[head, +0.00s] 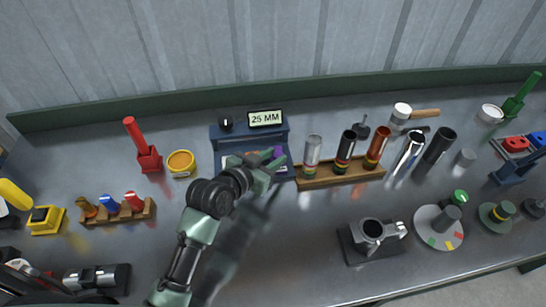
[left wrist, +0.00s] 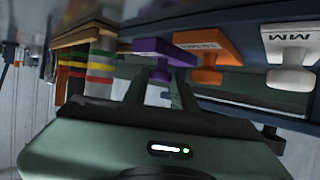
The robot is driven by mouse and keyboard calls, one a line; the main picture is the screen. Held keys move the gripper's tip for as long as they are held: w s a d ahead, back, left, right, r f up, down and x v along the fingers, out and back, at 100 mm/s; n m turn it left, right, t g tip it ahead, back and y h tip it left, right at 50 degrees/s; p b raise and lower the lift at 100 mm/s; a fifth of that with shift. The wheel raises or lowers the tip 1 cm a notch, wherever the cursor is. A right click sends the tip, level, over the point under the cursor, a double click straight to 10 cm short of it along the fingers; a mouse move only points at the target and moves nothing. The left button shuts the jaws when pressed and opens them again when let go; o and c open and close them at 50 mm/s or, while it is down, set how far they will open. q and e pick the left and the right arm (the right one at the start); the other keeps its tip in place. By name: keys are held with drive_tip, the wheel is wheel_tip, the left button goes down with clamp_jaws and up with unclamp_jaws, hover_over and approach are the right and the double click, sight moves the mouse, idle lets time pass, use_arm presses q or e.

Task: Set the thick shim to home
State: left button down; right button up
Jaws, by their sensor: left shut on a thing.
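A dark blue stand (head: 228,133) with a "25 MM" display (head: 265,118) stands at the back of the bench. My left gripper (head: 268,168) reaches its front right side. In the left wrist view, a purple shim (left wrist: 158,47), an orange shim (left wrist: 203,58) and a white shim (left wrist: 290,58) sit in a row, handles toward me. My left gripper (left wrist: 160,88) is shut on the purple shim's handle. The purple shim also shows in the head view (head: 278,152). The writing on the shims is too small or turned to tell which is thick. My right gripper is out of view.
A wooden rack (head: 342,175) with banded tubes stands close right of the stand. The front middle of the bench is mostly clear, with a dark fixture (head: 362,246) farther right.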

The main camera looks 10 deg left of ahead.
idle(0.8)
use_arm(q)
drive_tip(key=w, duration=0.1)
drive_tip(key=w+a, duration=0.1)
drive_tip(key=w, duration=0.1)
drive_tip(key=shift+w+a, duration=0.35)
drive_tip(key=shift+w, duration=0.05)
drive_tip(key=shift+r, duration=0.1)
drive_tip(key=c, duration=1.3)
unclamp_jaws()
drive_tip(key=shift+o, duration=0.7)
drive_tip(key=shift+w, duration=0.1)
